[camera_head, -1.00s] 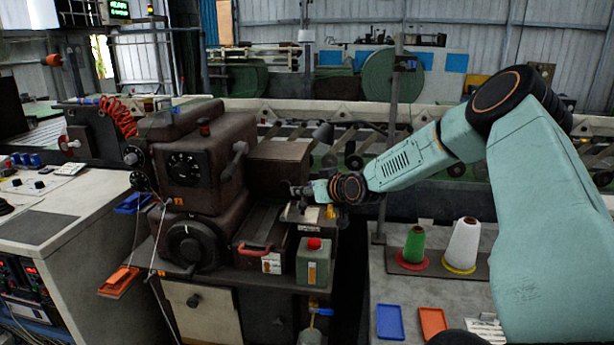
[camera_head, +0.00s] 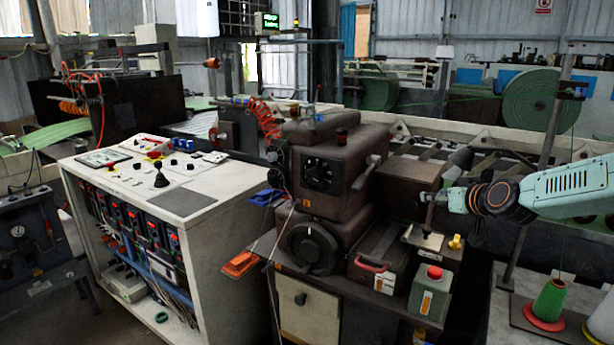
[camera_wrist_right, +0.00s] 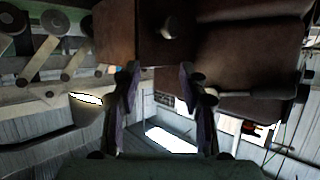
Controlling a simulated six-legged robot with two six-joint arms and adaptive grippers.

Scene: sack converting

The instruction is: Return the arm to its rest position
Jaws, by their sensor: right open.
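My right arm (camera_head: 570,193) comes in from the right in the head view, held out level. Its gripper (camera_head: 440,200) is beside the brown box-shaped head (camera_head: 408,186) of the dark brown machine (camera_head: 325,180), above a small plate (camera_head: 425,239). In the right wrist view the two dark fingers of the gripper (camera_wrist_right: 164,95) stand apart with nothing between them. Brown machine housing (camera_wrist_right: 240,55) fills the top of that view, close beyond the fingers. Whether a finger touches it I cannot tell. My left gripper is not in view.
A green can with a red cap (camera_head: 429,292) stands below the gripper. A white control console (camera_head: 185,215) is at left. A green cone (camera_head: 549,300) and a white cone (camera_head: 603,318) stand on the right table. An upright post (camera_head: 537,150) rises behind my arm.

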